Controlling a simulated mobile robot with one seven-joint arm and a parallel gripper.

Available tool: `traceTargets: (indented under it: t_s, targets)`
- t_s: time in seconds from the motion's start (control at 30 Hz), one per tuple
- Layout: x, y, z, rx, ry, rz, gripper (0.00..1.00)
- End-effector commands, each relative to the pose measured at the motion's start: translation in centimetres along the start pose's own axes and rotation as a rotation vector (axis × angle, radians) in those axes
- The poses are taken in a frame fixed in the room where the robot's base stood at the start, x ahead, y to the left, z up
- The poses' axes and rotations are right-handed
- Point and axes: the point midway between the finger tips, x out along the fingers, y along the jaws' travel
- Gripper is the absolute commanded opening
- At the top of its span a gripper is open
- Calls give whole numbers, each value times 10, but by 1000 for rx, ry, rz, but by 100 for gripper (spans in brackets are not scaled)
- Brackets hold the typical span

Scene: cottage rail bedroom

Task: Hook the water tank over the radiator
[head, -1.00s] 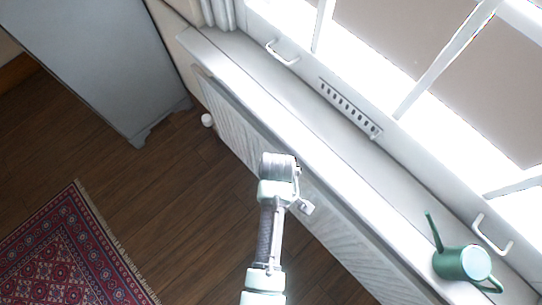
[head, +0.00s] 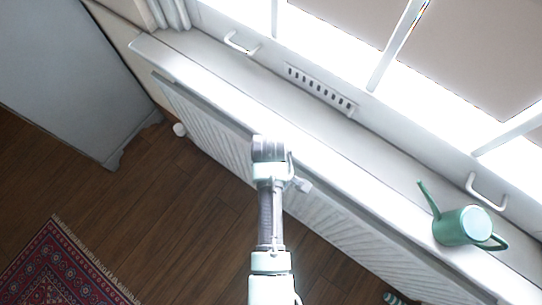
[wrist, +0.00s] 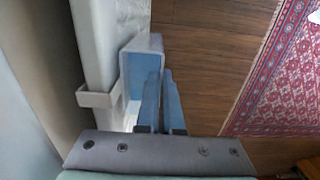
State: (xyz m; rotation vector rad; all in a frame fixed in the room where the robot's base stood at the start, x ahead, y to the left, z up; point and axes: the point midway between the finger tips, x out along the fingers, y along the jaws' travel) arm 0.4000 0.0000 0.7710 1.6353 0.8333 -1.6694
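The water tank (wrist: 142,45) is a pale blue-white open box in the wrist view, beside the room side of the radiator (wrist: 98,45). Its white hook (wrist: 97,98) reaches left across the radiator's top; I cannot tell whether it bears on it. My gripper (wrist: 160,75) has two blue fingers close together, one on each side of the tank's near right wall, shut on it. In the head view the radiator (head: 215,115) runs under the window sill, the hook (head: 302,185) shows beside my wrist, and the tank body is hidden behind my arm.
The white sill (head: 230,85) overhangs the radiator closely. A green watering can (head: 460,226) stands on it at the right. A grey cabinet (head: 75,70) is at the left, a white valve knob (head: 180,129) at the radiator's end. A red rug (head: 50,270) lies on open wooden floor.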

Motion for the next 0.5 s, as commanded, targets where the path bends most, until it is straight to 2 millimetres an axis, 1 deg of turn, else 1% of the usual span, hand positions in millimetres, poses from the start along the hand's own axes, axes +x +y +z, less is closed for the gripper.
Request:
traceTargets:
  t_s: [0.27,0.37,0.4,0.5]
  targets:
    - [0,0,0,0,1,1,0]
    - [0,0,0,0,1,1,16]
    - [0,0,0,0,1,1,23]
    - [0,0,0,0,1,1,38]
